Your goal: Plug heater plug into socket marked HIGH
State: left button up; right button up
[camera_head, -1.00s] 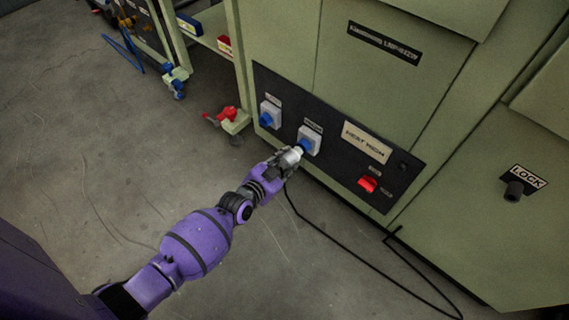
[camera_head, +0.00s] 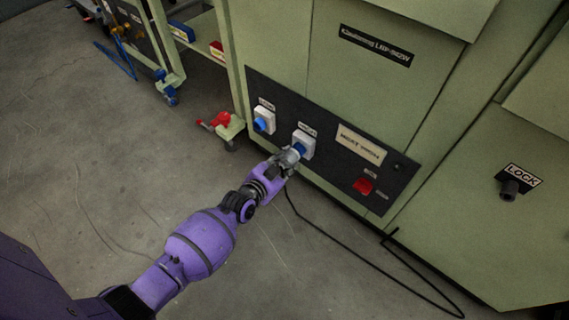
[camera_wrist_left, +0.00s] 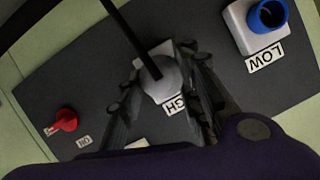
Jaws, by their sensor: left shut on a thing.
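The HIGH socket (camera_head: 304,144), a white box with a blue round opening, is on the dark panel. Its HIGH label (camera_wrist_left: 174,106) is partly covered in the left wrist view. My left gripper (camera_head: 290,158) is shut on the heater plug (camera_wrist_left: 160,79), a grey-white rounded body with a black cable. The plug is in front of the HIGH socket and hides most of it in the wrist view. In the head view the plug is mostly hidden by the fingers. I cannot tell whether its tip is inside the opening. My right gripper is not in view.
The LOW socket (camera_head: 263,120) is just left of HIGH; it also shows in the wrist view (camera_wrist_left: 262,27). A red switch (camera_head: 362,187) is to the right on the panel. The black cable (camera_head: 345,247) loops over the open floor. A red-handled caster (camera_head: 222,124) stands left.

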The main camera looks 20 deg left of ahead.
pick_arm(q)
jog(key=shift+w+d, duration=0.1)
jog(key=shift+w, duration=0.1)
jog(key=o, duration=1.3)
jog(key=shift+s, duration=0.15)
jog(key=shift+s+r, duration=0.15)
jog(key=shift+s, duration=0.15)
jog(key=v, duration=1.1)
